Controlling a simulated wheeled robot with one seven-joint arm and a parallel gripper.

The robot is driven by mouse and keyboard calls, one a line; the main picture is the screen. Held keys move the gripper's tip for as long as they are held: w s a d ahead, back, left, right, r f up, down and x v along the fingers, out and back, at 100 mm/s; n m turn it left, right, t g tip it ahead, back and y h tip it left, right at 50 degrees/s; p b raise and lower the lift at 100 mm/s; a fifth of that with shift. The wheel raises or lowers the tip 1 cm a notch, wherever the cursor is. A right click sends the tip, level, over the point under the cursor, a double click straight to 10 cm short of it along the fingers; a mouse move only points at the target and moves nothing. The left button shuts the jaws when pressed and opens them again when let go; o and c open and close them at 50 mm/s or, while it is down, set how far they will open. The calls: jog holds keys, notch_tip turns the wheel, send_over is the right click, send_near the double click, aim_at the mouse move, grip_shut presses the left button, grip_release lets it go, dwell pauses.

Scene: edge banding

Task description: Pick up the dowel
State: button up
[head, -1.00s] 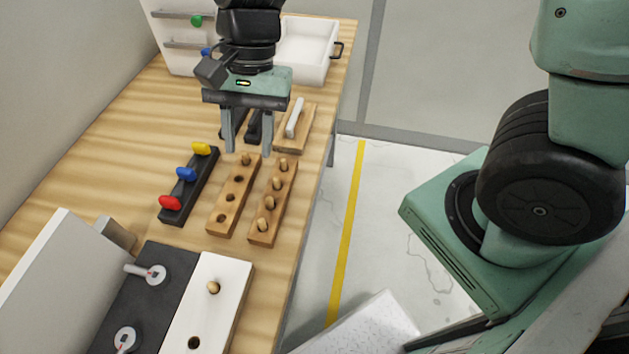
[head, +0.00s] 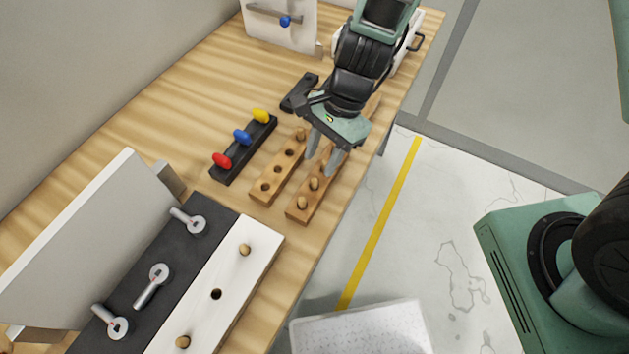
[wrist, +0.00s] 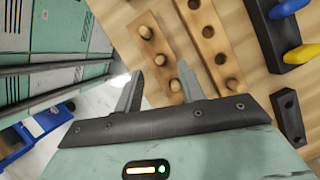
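Several short wooden dowels stand upright in the right wooden block (head: 292,215). My gripper (head: 323,168) is open and empty, pointing down over this block. In the wrist view my gripper (wrist: 160,68) has its fingers spread, with a dowel (wrist: 174,85) seen between them near the right finger. Two more dowels (wrist: 145,31) (wrist: 160,60) stand farther along the row. I cannot tell the height gap.
A left wooden block (head: 277,176) has open holes and one dowel (head: 301,134). A black rack (head: 243,150) holds red, blue and yellow pieces. A white board (head: 231,272) with two dowels and an empty hole (head: 216,294) lies nearer, beside a black clamp panel (head: 180,240). The table edge is close right.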

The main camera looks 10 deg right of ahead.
aim_at(315, 179)
jog(key=shift+d+p+x, duration=0.1)
jog(key=shift+p+x, duration=0.15)
jog(key=shift+x, duration=1.2)
jog(key=shift+d+p+x, duration=0.15)
jog(key=shift+p+x, duration=0.1)
jog(key=shift+x, duration=1.2)
jog(key=shift+w+f, duration=0.1)
grip_shut()
